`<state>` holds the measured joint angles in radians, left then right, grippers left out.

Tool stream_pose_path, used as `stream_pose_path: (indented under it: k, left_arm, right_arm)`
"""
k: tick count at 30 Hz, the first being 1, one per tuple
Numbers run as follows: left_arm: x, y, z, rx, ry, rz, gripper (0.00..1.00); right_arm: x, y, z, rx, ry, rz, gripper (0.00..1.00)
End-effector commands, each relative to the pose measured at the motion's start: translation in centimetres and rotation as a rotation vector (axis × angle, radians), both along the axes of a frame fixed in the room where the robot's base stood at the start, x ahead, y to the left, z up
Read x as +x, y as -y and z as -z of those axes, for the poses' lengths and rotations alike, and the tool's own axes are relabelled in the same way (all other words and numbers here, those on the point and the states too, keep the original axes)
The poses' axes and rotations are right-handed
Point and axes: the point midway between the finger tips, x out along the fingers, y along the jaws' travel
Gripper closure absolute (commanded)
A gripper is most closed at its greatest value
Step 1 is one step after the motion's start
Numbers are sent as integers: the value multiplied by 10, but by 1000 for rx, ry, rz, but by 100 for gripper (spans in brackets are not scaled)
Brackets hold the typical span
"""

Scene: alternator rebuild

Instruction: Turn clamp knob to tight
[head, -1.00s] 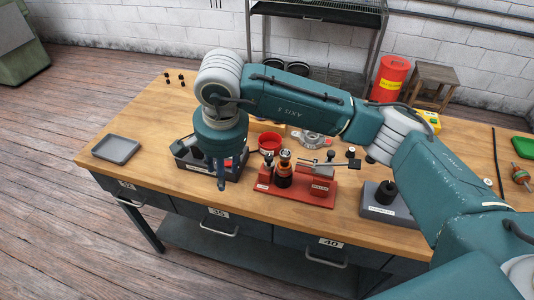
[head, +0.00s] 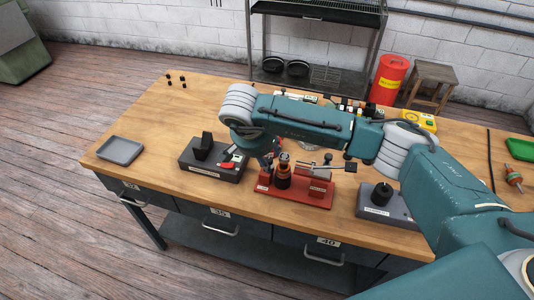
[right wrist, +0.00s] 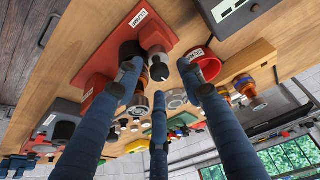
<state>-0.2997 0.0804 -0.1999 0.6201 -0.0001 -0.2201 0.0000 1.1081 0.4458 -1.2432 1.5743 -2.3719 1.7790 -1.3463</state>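The red clamp fixture (head: 318,201) stands on the workbench, with a dark, orange-banded upright part (head: 284,178) and a horizontal bar on it. A short dark knob stands at its left end, partly behind the upright part and my fingers. In the right wrist view the red base (right wrist: 98,72) carries a "CLAMP" label, with a black knob (right wrist: 130,49) beside it, partly covered by a finger. My right gripper (head: 267,162) hangs at the left end of the fixture. Its three blue fingers (right wrist: 157,82) are spread and hold nothing. Contact with the knob cannot be told. My left gripper is out of view.
A grey block with a black post (head: 382,194) stands right. A grey tray (head: 121,149) lies far left.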

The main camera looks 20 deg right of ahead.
Motion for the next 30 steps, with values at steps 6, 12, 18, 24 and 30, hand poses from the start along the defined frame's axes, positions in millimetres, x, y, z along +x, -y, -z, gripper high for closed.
stream_pose_path:
  k: [6,12,18,24,30]
  left_arm:
    - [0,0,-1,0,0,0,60]
    - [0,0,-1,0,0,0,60]
    - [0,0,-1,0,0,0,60]
    - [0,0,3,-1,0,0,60]
    - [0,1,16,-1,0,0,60]
  right_arm:
    - [1,1,4,0,1,-1,61]
    - [1,1,4,0,1,-1,77]
    - [1,1,3,1,2,-1,100]
    - [2,1,4,0,5,16,100]
    - [4,0,5,1,7,94,100]
